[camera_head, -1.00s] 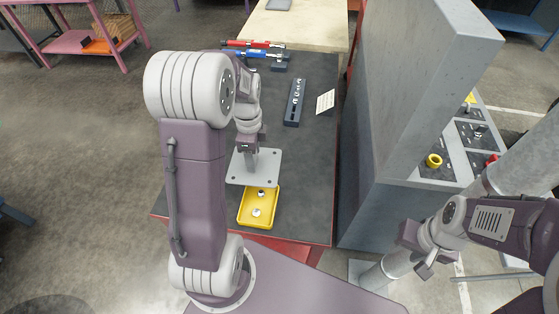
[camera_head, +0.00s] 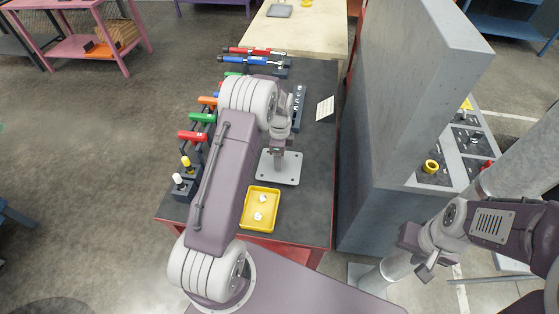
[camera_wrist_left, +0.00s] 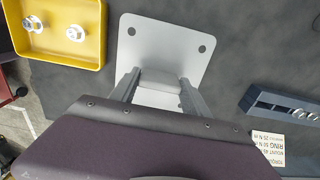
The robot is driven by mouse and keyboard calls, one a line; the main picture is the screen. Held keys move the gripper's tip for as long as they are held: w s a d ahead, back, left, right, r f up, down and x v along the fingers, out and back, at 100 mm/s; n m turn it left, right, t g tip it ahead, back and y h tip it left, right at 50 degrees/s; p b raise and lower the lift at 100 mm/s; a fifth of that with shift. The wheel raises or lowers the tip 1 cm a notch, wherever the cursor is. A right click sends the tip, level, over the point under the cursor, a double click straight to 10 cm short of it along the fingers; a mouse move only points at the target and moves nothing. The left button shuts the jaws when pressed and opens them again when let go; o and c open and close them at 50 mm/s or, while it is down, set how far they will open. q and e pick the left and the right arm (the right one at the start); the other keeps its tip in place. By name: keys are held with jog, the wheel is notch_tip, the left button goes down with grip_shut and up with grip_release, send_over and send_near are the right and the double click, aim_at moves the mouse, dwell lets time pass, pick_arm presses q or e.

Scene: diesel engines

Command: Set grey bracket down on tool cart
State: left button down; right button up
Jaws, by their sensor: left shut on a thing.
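The grey bracket (camera_head: 279,168) is a flat light-grey plate with corner holes and an upright part. My left gripper (camera_head: 277,150) is shut on the upright part, with the plate facing down. The left wrist view shows the fingers (camera_wrist_left: 158,90) on either side of the bracket (camera_wrist_left: 165,38). The plate is over the dark top of the tool cart (camera_head: 310,205); I cannot tell whether it touches. My right gripper (camera_head: 424,266) hangs off to the right, away from the cart; whether its jaws are open is unclear.
A yellow tray (camera_head: 246,214) with metal nuts lies just in front of the bracket. A dark socket rail (camera_head: 298,108) and a white card (camera_head: 325,108) lie behind it. Several coloured-handle tools line the left edge. A grey block (camera_head: 410,100) stands right of the cart.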

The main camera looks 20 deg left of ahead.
pick_arm(q)
notch_tip(320, 180, down, 3)
jog(key=shift+w+r, duration=0.15)
jog(key=shift+r, duration=0.05)
jog(key=shift+f, duration=0.1)
jog(key=c, duration=0.7)
grip_release()
jog(key=shift+o, duration=0.9)
